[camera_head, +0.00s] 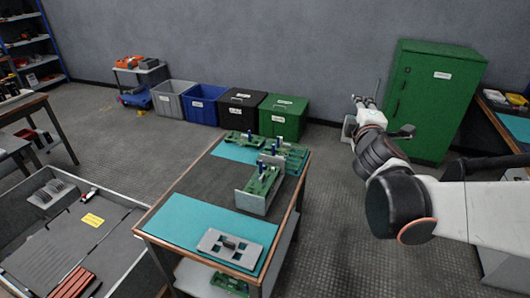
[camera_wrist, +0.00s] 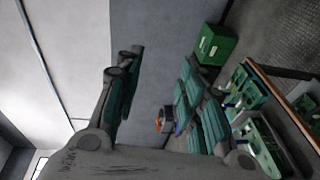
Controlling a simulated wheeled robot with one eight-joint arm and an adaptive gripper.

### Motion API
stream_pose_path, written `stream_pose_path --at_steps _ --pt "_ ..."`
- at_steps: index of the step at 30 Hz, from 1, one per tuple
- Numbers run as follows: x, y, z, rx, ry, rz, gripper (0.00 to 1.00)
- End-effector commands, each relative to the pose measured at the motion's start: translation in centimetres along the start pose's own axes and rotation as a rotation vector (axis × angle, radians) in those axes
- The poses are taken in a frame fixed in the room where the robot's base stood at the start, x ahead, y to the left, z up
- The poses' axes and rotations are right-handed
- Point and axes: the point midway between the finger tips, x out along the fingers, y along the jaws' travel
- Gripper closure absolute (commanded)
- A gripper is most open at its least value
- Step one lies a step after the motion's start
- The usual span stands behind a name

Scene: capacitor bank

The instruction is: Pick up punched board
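A flat grey board with cut-out holes (camera_head: 230,248) lies on the near teal mat of the middle table, a small dark part at its centre. It is the most likely punched board. Several green circuit boards (camera_head: 262,183) with blue parts stand in a grey holder and on the far end of the same table. My gripper (camera_head: 366,103) is raised in the air to the right, beyond the table and well away from the grey board. In the wrist view my gripper's fingers (camera_wrist: 160,64) are spread wide with nothing held between them.
The wood-edged table (camera_head: 186,185) has clear dark surface in its middle. A large grey bin (camera_head: 130,250) stands to its left. Grey, blue (camera_head: 203,104), black and green bins line the wall. A green cabinet (camera_head: 430,100) stands behind my arm.

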Motion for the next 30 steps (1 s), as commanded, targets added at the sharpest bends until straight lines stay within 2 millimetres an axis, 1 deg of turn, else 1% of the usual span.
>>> stream_pose_path --at_steps 1,4,8,9,11,12,14,15,16,17,18,20,21,24,27,30 --pt "1.4 0.1 -1.4 -0.100 0.041 0.035 0.64" --pt "3.5 -0.5 -4.1 -0.312 0.127 0.101 0.64" --pt "5.5 -2.7 -8.0 -0.588 0.243 0.177 0.64" --pt "6.0 -3.8 -9.1 -0.673 0.280 0.198 0.64" --pt "6.6 -5.6 -10.8 -0.801 0.337 0.227 0.64" --pt "6.9 -7.1 -11.8 -0.885 0.374 0.244 0.64" --pt "7.3 -9.6 -13.3 -1.013 0.433 0.268 0.64" --pt "7.5 -11.4 -14.1 -1.097 0.474 0.283 0.64" --pt "7.6 -12.8 -14.7 -1.158 0.505 0.293 0.64" --pt "7.7 -14.3 -15.2 -1.219 0.535 0.302 0.64" --pt "7.7 -16.3 -15.8 -1.296 0.575 0.312 0.64" --pt "7.6 -19.1 -16.5 -1.402 0.631 0.324 0.64" --pt "7.6 -20.9 -16.8 -1.464 0.666 0.330 0.64" --pt "7.3 -24.8 -17.1 -1.593 0.740 0.339 0.64" --pt "7.1 -27.4 -17.1 -1.676 0.790 0.343 0.64" --pt "7.0 -28.7 -17.2 -1.718 0.817 0.344 0.64"
